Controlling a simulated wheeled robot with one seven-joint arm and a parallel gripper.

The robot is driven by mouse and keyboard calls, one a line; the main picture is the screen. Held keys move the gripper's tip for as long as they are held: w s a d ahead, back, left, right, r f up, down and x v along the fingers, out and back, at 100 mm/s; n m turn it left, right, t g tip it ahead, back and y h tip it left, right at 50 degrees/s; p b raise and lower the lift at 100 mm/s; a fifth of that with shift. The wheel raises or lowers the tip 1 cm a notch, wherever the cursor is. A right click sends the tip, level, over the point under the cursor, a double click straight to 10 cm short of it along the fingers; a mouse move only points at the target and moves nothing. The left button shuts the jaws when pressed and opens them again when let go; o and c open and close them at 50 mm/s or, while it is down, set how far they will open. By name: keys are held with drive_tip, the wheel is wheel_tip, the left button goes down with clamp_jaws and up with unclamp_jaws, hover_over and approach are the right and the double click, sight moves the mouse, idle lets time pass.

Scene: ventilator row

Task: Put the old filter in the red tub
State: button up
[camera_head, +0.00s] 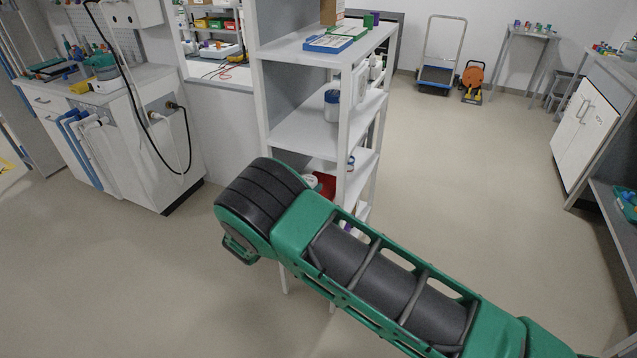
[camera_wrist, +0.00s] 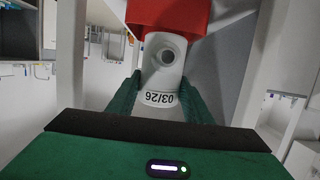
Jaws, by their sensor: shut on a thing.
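A white filter (camera_wrist: 164,72) with a round port and an upside-down "03/26" label sits between the green fingers of my gripper (camera_wrist: 158,92) in the wrist view. The fingers are shut on its sides. The red tub (camera_wrist: 178,12) shows at the top of the wrist view, right beyond the filter's far end. I cannot tell whether the filter touches it. In the head view a piece of red (camera_head: 326,184), likely the tub, shows on a low shelf behind my arm. My gripper is hidden there by the arm.
The white shelf rack (camera_head: 296,134) stands close beside my arm, its posts and boards around the red thing. A blue-lidded jar (camera_head: 332,106) is on a shelf above. A white cabinet (camera_head: 150,140) stands left. Floor (camera_head: 470,190) is clear to the right.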

drive_tip(key=f+x, duration=0.1)
drive_tip(key=x, duration=0.8)
drive_tip(key=shift+f, duration=0.65)
drive_tip(key=o, duration=1.4)
drive_tip(key=shift+c, duration=0.2)
drive_tip(key=shift+r, duration=0.25)
drive_tip(key=v, duration=1.1)
drive_tip(key=shift+s+r, duration=0.2)
drive_tip(key=shift+r, duration=0.2)
drive_tip(key=shift+s, duration=0.3)
